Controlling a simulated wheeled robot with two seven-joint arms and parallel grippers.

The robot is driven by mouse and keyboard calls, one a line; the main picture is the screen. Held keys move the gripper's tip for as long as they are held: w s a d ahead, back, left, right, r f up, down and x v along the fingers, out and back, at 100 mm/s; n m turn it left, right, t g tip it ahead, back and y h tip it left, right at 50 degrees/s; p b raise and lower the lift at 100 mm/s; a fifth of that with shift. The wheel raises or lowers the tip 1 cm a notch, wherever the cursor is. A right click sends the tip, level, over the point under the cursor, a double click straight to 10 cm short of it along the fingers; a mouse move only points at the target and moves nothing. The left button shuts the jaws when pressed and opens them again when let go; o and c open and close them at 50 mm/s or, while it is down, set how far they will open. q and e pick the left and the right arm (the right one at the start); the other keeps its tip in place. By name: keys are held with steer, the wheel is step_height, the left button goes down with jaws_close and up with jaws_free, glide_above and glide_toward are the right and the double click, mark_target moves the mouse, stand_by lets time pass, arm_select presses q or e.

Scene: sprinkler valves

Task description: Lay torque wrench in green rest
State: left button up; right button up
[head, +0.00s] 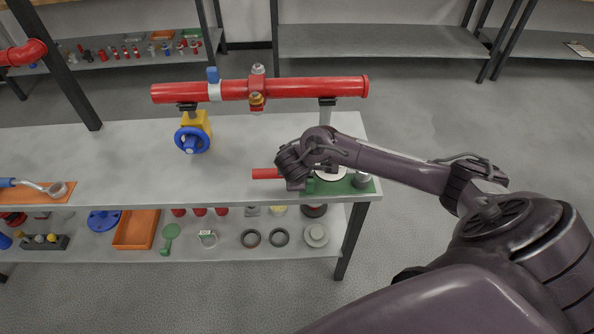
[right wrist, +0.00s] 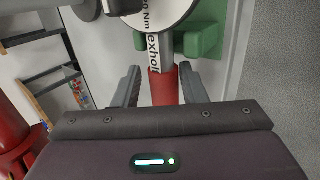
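The torque wrench has a red handle (head: 266,173) and a round white dial (head: 330,175). It lies at the right end of the bench, at the green rest (head: 362,187). In the right wrist view, the red handle (right wrist: 164,86) runs between my fingers, the dial (right wrist: 157,12) is at the top, and the green rest (right wrist: 205,36) is beside and behind it. How fully the wrench sits in the rest cannot be told. My right gripper (head: 293,180) is at the handle, its fingers (right wrist: 160,78) apart on both sides with gaps showing. My left gripper is not in view.
A red pipe (head: 290,88) on stands runs above the bench's back, with a blue-wheeled yellow valve (head: 194,132) below. A blue-handled tool (head: 35,186) lies on an orange mat at left. The bench's middle (head: 125,165) is clear. The lower shelf holds fittings and an orange tray (head: 137,230).

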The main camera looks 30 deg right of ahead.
steer(key=shift+o, duration=1.2)
steer(key=shift+s+f, duration=0.1)
steer(key=shift+s, duration=0.05)
steer(key=p+v, duration=0.4)
steer(key=v, duration=0.4)
steer(key=shift+d, duration=0.1)
